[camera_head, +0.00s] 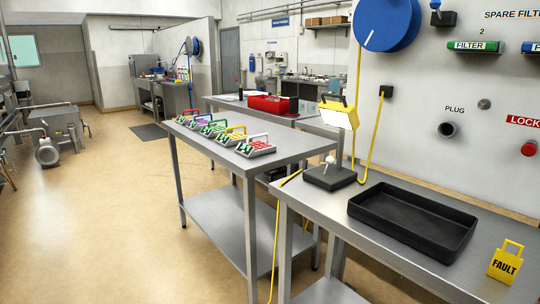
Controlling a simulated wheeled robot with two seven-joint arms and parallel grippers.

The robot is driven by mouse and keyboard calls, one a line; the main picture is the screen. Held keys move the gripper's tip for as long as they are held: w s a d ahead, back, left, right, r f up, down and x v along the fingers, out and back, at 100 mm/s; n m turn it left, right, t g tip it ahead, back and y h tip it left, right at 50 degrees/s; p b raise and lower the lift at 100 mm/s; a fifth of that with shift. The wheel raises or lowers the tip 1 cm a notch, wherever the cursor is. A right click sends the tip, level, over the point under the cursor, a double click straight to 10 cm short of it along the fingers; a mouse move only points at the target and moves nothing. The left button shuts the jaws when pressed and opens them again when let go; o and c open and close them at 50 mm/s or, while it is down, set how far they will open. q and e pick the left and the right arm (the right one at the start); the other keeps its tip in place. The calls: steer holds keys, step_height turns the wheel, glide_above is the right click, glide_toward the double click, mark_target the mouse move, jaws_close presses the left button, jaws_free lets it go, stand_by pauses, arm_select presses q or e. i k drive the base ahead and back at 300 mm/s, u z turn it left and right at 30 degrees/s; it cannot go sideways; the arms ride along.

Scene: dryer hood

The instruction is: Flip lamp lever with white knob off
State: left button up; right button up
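The lamp (339,114) stands near the left end of the near steel table and has a yellow head with a bright, lit face. Its dark square base (330,177) rests on the tabletop. A small lever with a white knob (330,160) stands up from the base. I cannot tell the lever's exact tilt at this size. Neither of my grippers shows in the head view.
A black tray (412,220) lies right of the lamp, with a yellow FAULT tag (506,261) beside it. A yellow cable (366,150) hangs behind the lamp. Several colored-handled carriers (256,147) stand on the table to the left (291,151). Wall fittings, including a plug (447,129), are behind.

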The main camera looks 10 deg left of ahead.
mark_target(330, 160)
steer(key=u, duration=2)
steer(key=i, duration=1.85)
steer(key=z, duration=3.75)
